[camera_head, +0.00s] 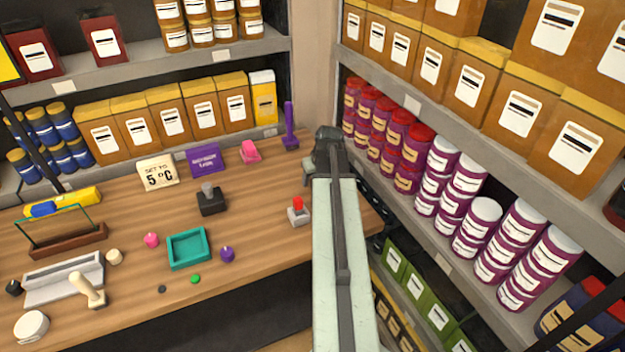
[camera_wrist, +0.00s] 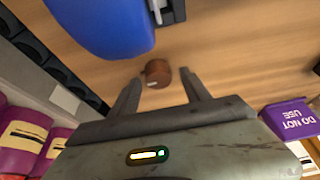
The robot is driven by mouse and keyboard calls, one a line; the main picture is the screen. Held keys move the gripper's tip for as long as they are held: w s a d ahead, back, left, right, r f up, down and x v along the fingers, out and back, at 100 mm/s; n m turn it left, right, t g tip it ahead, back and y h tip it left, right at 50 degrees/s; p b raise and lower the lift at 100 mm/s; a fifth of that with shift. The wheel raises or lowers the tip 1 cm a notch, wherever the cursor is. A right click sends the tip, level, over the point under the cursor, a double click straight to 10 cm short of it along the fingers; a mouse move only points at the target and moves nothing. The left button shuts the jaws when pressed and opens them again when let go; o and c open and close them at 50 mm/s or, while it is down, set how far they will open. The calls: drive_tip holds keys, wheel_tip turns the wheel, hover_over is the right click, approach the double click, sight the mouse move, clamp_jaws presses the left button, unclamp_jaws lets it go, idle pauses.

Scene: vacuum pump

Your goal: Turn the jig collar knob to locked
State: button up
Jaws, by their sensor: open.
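A small round brown knob (camera_wrist: 158,73) shows in the wrist view above the wooden table, with a pale mark on its near edge. I cannot read a locked or unlocked position from it. My gripper (camera_wrist: 161,78) is open, its two dark fingers apart on either side of the knob in the picture. I cannot tell whether they touch it. A large smooth blue body (camera_wrist: 105,25) with a grey fitting (camera_wrist: 172,10) lies just beyond the knob. In the head view my arm hides the knob and the blue body.
A purple "DO NOT USE" sign (camera_wrist: 292,117) is right of my gripper. In the head view, the table (camera_head: 130,220) holds a teal tray (camera_head: 188,248), a black joystick-like block (camera_head: 211,200) and a red-topped switch (camera_head: 298,211). Stocked shelves (camera_head: 440,120) close in the back and right.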

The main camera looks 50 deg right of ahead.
drive_tip(key=p+v, duration=0.7)
drive_tip(key=shift+s+r, duration=0.2)
drive_tip(key=shift+r, duration=0.15)
drive_tip(key=shift+w, duration=0.1)
